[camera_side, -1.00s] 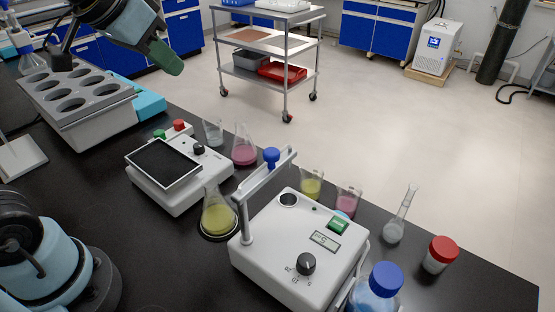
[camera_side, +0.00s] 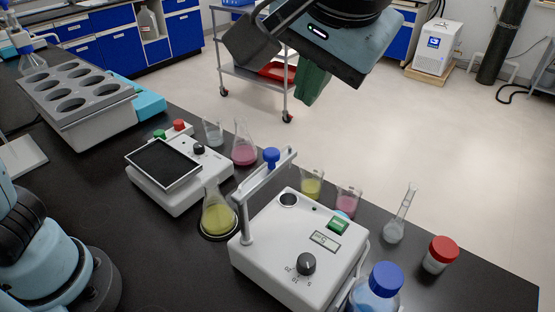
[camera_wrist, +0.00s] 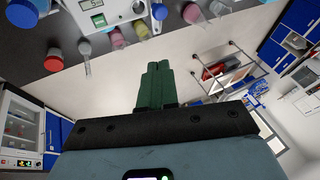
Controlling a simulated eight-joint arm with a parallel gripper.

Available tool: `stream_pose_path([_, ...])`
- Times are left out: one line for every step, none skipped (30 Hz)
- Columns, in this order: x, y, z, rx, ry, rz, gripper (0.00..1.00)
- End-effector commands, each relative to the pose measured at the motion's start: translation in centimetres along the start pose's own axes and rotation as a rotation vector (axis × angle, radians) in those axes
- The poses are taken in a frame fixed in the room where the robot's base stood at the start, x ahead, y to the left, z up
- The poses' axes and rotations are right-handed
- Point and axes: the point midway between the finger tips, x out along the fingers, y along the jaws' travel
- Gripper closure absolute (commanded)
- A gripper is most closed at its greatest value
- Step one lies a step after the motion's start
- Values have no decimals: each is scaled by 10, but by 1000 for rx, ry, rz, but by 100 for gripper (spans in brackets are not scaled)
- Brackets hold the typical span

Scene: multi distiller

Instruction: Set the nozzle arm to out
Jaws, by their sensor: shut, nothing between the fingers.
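The white dispenser (camera_side: 305,255) stands on the black bench with a dial, a small display and a green button. Its grey nozzle arm (camera_side: 262,178) runs from a post at the dispenser's left side toward the back right, with a blue knob (camera_side: 271,158) near its far end. In the wrist view, part of the dispenser (camera_wrist: 118,12) and a blue knob (camera_wrist: 160,11) show at the top edge. My gripper (camera_side: 311,86) is raised above and behind the dispenser, apart from the nozzle arm. Its green fingers (camera_wrist: 156,68) are together and empty.
A yellow-filled flask (camera_side: 218,216) and a white device with a black plate (camera_side: 165,163) stand left of the dispenser. Beakers with yellow (camera_side: 311,186) and pink liquid (camera_side: 347,200) are behind it. A blue-capped bottle (camera_side: 378,285) and red-capped jar (camera_side: 440,254) stand at right.

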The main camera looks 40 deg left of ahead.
Motion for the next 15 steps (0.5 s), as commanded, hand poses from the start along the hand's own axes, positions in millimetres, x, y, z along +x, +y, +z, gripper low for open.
stream_pose_path([-6, 14, 5, -1, 15, -19, 100])
stream_pose_path([-9, 20, 8, -6, 22, -32, 100])
stream_pose_path([-12, 28, 12, -13, 33, -47, 100])
stream_pose_path([-15, 34, 15, -19, 42, -60, 100])
stream_pose_path([-18, 40, 18, -25, 51, -69, 100])
stream_pose_path([-21, 47, 23, -33, 63, -84, 100])
stream_pose_path([-24, 53, 26, -39, 73, -93, 100])
stream_pose_path([-26, 58, 30, -46, 82, -103, 100])
stream_pose_path([-26, 63, 34, -54, 92, -113, 100])
stream_pose_path([-20, 62, 34, -57, 88, -113, 100])
stream_pose_path([-15, 63, 35, -57, 87, -112, 100])
stream_pose_path([-10, 65, 37, -57, 86, -111, 100])
stream_pose_path([-6, 66, 38, -57, 86, -111, 100])
stream_pose_path([-3, 67, 39, -57, 85, -110, 100])
stream_pose_path([3, 70, 41, -56, 85, -110, 100])
